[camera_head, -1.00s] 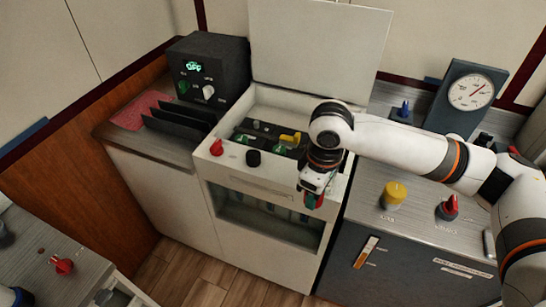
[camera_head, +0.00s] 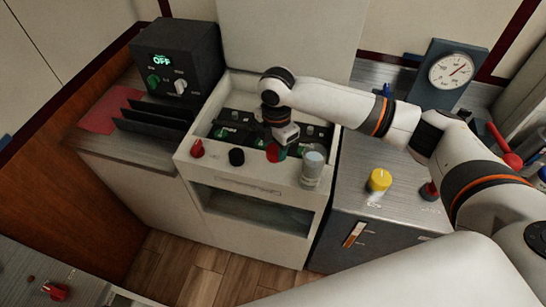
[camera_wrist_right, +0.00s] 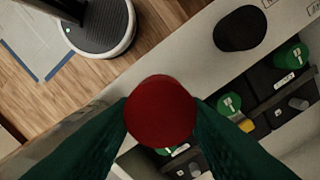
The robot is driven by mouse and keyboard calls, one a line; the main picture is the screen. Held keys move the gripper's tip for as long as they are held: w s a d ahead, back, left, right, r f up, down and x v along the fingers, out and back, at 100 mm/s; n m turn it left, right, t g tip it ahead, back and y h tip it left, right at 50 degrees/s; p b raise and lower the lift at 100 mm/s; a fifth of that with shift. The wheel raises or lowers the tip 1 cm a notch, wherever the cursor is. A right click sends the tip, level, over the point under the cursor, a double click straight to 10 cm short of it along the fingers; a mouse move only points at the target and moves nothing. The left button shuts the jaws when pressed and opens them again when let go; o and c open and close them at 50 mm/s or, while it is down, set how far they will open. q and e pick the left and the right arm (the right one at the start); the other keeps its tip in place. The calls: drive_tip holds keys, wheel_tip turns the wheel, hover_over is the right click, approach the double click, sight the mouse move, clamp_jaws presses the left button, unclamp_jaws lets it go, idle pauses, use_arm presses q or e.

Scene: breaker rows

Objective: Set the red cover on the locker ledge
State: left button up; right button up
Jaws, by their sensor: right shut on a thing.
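The red cover (camera_wrist_right: 160,110) is a round red cap between the green fingers of my right gripper (camera_wrist_right: 160,125) in the wrist view. In the head view the cover (camera_head: 273,153) shows at the gripper (camera_head: 277,146), over the locker's white front ledge (camera_head: 215,168), between a black cap (camera_head: 237,157) and a clear cylinder (camera_head: 313,165). I cannot tell whether it touches the ledge. My right gripper is shut on it. My left gripper is not in view.
Another red piece (camera_head: 197,148) stands at the ledge's left end. Behind the ledge is the open breaker bay, with green-knobbed breakers (camera_wrist_right: 290,57). A grey counter with a yellow knob (camera_head: 379,180) is at right. A black OFF box (camera_head: 175,60) stands at left.

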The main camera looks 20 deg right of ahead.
sight(276, 168)
wheel_tip(276, 168, down, 5)
drive_tip(key=shift+f+p, duration=0.1)
drive_tip(key=shift+p, duration=0.4)
drive_tip(key=shift+f, duration=0.3)
drive_tip(key=shift+f, duration=0.15)
drive_tip(key=o, duration=1)
drive_tip(key=shift+c, duration=0.2)
wheel_tip(276, 168, up, 12)
drive_tip(key=b, duration=0.2)
drive_tip(key=shift+r+b, duration=0.2)
drive_tip(key=shift+b, duration=0.2)
